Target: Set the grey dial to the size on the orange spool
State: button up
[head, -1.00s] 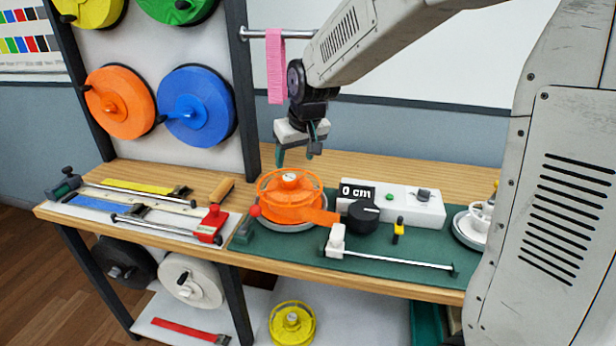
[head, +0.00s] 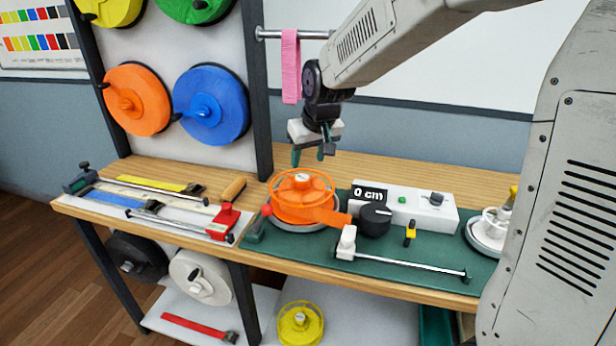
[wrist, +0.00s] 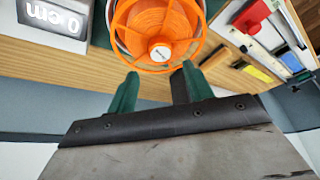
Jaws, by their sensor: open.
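The orange spool (head: 284,212) sits on a grey round base on the green mat, with a strap end reaching right. Its white hub label also shows in the wrist view (wrist: 160,52), too small to read. The white box (head: 415,212) has a display (head: 369,195) reading "0 cm", a small grey dial (head: 437,198) on its right top and a green button. A larger black knob (head: 375,218) stands in front of the display. My gripper (head: 309,158) is open and empty, above and just behind the orange spool, apart from it and left of the grey dial.
A rail tool with a white slider (head: 347,243) and a yellow-black piece (head: 410,233) lie on the mat. A white spool stand (head: 487,230) is at right. A red-ended jig (head: 223,221) is at left. Bare wood lies behind the box.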

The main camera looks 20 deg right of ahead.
jog(key=shift+c, duration=1.2)
jog(key=n+g, duration=0.3)
jog(key=g, duration=0.1)
send_over(438, 194)
notch_tip(438, 194, down, 3)
jog(key=shift+w+d+r+h, duration=0.1)
jog(key=shift+d+r+h, duration=0.1)
jog(key=shift+h, duration=0.1)
jog(key=shift+a+g, duration=0.1)
jog(key=shift+g, duration=0.2)
jog(key=shift+f+n, duration=0.3)
jog(key=shift+f, duration=0.05)
notch_tip(438, 194, down, 7)
jog(key=shift+f, duration=0.1)
